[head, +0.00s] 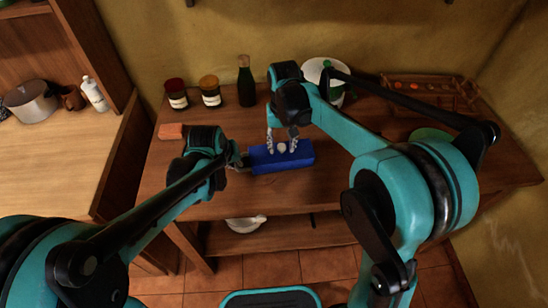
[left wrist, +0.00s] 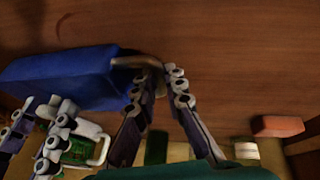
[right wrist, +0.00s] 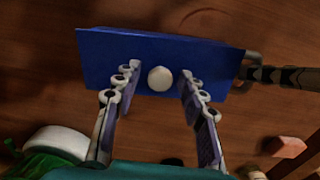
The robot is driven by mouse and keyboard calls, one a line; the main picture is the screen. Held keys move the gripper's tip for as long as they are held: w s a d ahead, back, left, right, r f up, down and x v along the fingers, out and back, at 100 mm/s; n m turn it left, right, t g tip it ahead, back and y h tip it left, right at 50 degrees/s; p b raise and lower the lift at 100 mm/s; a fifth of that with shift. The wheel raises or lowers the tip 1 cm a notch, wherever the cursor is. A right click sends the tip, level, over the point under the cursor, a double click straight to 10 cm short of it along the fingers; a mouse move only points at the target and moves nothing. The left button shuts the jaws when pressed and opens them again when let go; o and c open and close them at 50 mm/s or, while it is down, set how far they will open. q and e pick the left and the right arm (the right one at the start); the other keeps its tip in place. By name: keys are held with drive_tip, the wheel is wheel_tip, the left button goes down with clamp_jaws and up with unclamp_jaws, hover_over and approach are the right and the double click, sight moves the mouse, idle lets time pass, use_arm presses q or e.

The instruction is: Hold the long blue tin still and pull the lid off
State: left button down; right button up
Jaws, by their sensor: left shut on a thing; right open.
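The long blue tin (head: 284,162) lies on the wooden counter, with a pale round knob (head: 282,148) on its lid. A metal handle (left wrist: 137,62) sticks out from the tin's left end. My left gripper (head: 238,160) is shut on that handle; it also shows in the left wrist view (left wrist: 160,75). My right gripper (head: 282,142) is open above the tin. In the right wrist view the tin (right wrist: 212,63) lies beyond the fingers, and the knob (right wrist: 160,79) shows between the two fingers (right wrist: 158,88). I cannot tell whether they touch it.
A reddish block (head: 171,131) lies left of my left gripper. A white pot (head: 322,70) is behind my right arm, and a wooden tray (head: 432,92) is at back right.

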sight(282, 146)
clamp_jaws()
drive_tip(key=shift+r, duration=0.1)
drive_tip(key=shift+r, duration=1.45)
use_arm(q)
drive_tip(key=c, duration=1.5)
unclamp_jaws()
drive_tip(key=shift+r, duration=0.1)
drive_tip(key=v, duration=1.2)
